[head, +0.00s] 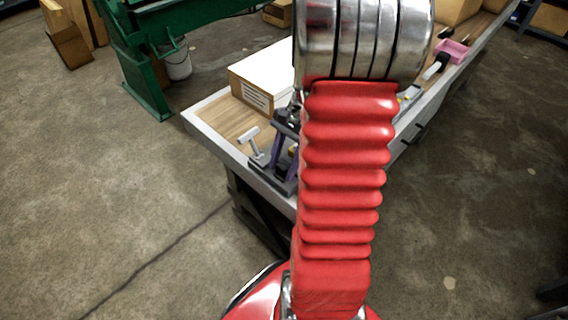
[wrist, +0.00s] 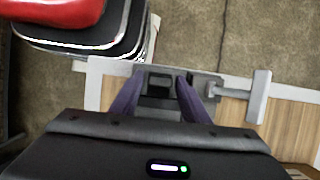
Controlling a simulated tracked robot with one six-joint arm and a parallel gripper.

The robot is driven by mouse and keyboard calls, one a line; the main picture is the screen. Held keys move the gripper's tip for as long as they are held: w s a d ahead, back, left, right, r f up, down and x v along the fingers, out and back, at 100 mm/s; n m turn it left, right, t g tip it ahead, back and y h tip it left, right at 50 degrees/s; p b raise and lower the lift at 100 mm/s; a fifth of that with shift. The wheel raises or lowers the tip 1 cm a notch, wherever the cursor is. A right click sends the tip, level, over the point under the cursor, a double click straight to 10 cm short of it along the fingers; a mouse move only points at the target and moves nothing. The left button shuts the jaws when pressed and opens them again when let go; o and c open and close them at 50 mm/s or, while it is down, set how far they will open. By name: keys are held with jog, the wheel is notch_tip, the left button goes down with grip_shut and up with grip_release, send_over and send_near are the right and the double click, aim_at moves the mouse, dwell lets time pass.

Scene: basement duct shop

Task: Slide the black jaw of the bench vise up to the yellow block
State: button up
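The bench vise (head: 272,177) sits at the near corner of the workbench, with its pale T-handle (head: 250,139) pointing left. A small patch of the yellow block (head: 292,151) shows beside my red arm; the arm hides the rest. My gripper (head: 285,140) reaches down over the vise with purple fingers. In the wrist view my gripper (wrist: 160,82) has its fingers apart, one on each side of the black jaw (wrist: 158,90). Contact with the jaw cannot be made out. The handle (wrist: 258,96) is at the right there. The yellow block does not show in the wrist view.
A white-topped box (head: 262,78) stands on the workbench (head: 215,112) just behind the vise. A pink tray (head: 453,51) lies farther along the bench. A green machine (head: 150,50) and a bucket (head: 177,64) stand behind.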

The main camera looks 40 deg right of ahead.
grip_shut()
jog(key=shift+d, duration=0.1)
dwell(0.3)
jog(key=shift+w+d, duration=0.1)
jog(key=shift+d, duration=2.3)
jog(key=shift+o, duration=0.9)
grip_release()
